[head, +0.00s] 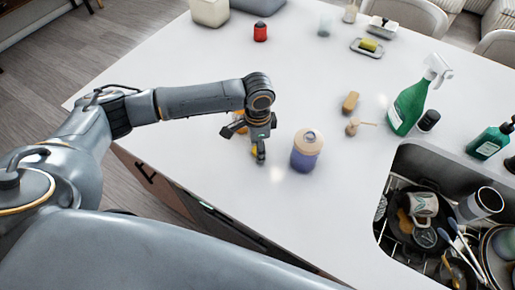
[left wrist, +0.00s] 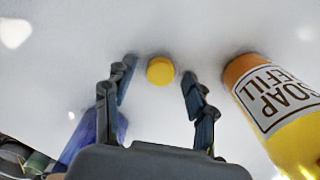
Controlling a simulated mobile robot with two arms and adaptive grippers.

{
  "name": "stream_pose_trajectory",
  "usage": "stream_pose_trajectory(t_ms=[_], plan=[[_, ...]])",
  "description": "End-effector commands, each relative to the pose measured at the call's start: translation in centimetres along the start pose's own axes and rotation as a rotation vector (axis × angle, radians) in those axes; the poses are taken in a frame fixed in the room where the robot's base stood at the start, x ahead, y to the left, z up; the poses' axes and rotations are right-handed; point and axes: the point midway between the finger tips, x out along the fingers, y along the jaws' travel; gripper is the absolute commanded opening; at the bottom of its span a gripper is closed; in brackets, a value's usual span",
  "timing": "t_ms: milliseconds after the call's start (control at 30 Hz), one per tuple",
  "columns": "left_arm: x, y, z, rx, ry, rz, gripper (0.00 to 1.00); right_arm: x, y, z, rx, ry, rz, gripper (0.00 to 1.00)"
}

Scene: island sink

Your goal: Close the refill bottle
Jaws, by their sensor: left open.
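The refill bottle (left wrist: 280,115), orange and yellow with a white "SOAP REFILL" label, shows at the right of the left wrist view. Its far end is cut off, and I cannot tell whether its mouth is open. A small round yellow cap (left wrist: 160,71) sits on the white counter between and just beyond my left fingertips. My left gripper (left wrist: 158,80) is open, with the cap apart from both fingers. In the head view my left gripper (head: 257,155) points down at the counter, largely hiding the cap and bottle; a bit of orange (head: 239,120) shows behind it. My right gripper is not in view.
A purple jar with a beige lid (head: 307,150) stands close right of my left gripper. A green spray bottle (head: 409,105), sponge (head: 350,102) and small brush (head: 353,127) are farther right. The sink (head: 415,165) holds dishes. The counter's front edge is near.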

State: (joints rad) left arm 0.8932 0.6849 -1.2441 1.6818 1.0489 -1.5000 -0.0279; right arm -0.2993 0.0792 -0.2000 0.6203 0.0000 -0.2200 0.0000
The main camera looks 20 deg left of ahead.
Motion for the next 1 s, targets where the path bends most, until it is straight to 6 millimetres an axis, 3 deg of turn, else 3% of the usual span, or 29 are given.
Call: stream_pose_trajectory(t_ms=[133, 333, 767, 1000], plan=[[0.0, 0.0, 0.0, 0.0, 0.0, 0.0, 0.54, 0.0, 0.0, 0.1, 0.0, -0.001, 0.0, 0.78], [-0.1, 0.0, 0.0, 0.0, 0.0, 0.0, 0.19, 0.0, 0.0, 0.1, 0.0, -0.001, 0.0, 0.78], [-0.3, 0.0, 0.0, 0.0, 0.0, 0.0, 0.19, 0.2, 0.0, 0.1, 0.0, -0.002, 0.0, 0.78], [-2.5, -0.1, -0.1, 0.0, 0.005, -0.002, 0.19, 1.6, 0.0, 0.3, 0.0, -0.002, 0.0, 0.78]])
